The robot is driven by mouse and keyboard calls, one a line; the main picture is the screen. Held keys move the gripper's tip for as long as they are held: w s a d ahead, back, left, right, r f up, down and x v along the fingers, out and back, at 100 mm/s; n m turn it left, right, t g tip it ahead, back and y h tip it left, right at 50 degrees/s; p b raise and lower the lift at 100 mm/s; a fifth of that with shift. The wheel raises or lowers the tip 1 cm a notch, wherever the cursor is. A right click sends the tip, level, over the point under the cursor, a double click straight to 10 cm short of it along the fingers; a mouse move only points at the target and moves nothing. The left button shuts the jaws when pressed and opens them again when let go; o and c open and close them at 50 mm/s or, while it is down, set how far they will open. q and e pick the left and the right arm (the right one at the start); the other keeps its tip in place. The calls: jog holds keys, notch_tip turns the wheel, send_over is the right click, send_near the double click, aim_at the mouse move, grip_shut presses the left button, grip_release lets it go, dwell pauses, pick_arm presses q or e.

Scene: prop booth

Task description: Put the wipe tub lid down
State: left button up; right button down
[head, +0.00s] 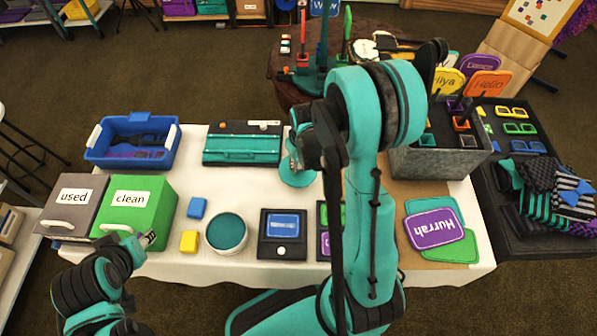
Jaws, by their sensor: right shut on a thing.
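A round white-rimmed tub (226,233) with a teal round area inside its rim stands on the white-covered table, left of centre. My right gripper (300,152) is over the back middle of the table, partly hidden by its own wrist. It is shut on a teal rounded piece (297,176), which looks like the wipe tub lid. I cannot tell whether this piece touches the table. My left gripper (149,239) is low at the front left, beside the green box marked "clean" (152,205). Its fingers are too small to judge.
A grey "used" box (72,206) stands at the left, a blue crate (172,148) behind. A teal case (241,150) lies at the back. Bare white cloth shows between case and tub.

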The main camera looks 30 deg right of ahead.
aim_at(299, 167)
notch_tip(299, 167, down, 4)
jog(key=shift+r+b, duration=0.25)
jog(key=shift+b, duration=0.55)
jog(key=shift+f, duration=0.35)
jog(key=shift+r, duration=0.1)
jog(key=c, duration=1.4)
grip_release()
jog(key=shift+o, duration=0.2)
